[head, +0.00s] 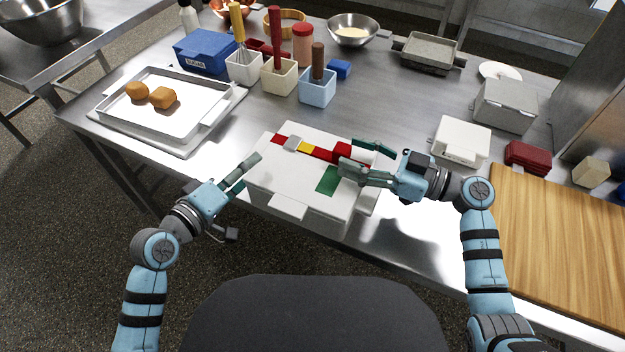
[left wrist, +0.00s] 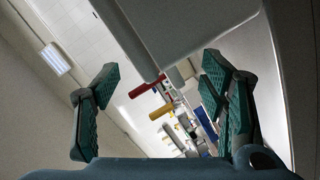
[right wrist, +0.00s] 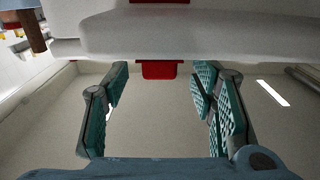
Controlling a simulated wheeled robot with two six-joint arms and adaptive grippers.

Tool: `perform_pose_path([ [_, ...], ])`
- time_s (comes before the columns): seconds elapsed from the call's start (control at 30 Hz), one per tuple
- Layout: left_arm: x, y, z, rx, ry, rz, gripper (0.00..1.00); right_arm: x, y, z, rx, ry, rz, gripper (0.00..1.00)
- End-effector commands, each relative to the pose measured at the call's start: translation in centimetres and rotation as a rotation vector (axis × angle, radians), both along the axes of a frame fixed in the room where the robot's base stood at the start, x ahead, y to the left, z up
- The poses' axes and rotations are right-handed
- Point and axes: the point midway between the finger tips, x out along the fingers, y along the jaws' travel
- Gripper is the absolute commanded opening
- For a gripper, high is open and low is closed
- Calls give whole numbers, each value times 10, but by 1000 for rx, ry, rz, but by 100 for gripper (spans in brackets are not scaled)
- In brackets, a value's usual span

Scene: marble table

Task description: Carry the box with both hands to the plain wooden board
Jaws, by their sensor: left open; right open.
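The box (head: 270,180) is white, with a red and yellow strap with a grey buckle across its lid and a green patch. It sits at the table's front edge, in the middle of the head view. My left gripper (head: 248,171) is open at the box's left side. My right gripper (head: 347,154) is open at the box's right side, its fingers overlapping the lid in the head view. In the right wrist view, the box's pale rim (right wrist: 230,35) lies beyond the open fingers. The plain wooden board (head: 560,240) lies on the table at the right.
A white container (head: 461,140), a dark red case (head: 528,157) and a grey box (head: 505,105) stand between the box and the far right. A tray with two brown pieces (head: 150,118) is at the left. Utensil holders (head: 279,76) stand behind the box. The board looks bare.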

Motion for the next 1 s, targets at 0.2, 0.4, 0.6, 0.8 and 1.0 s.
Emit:
perform_pose_path([
  [0.2,23,-12,-5,-1,0,1,65,11,24,0,1,0,0,52],
  [0.4,26,-15,-6,0,2,0,65,13,28,0,-1,0,0,52],
  [0.6,26,-14,-6,0,1,1,57,12,28,0,-1,0,0,44],
  [0.8,26,-14,-6,0,1,1,25,12,28,0,-1,0,0,12],
  [1.0,26,-14,-7,1,1,0,1,12,28,0,0,0,0,0],
])
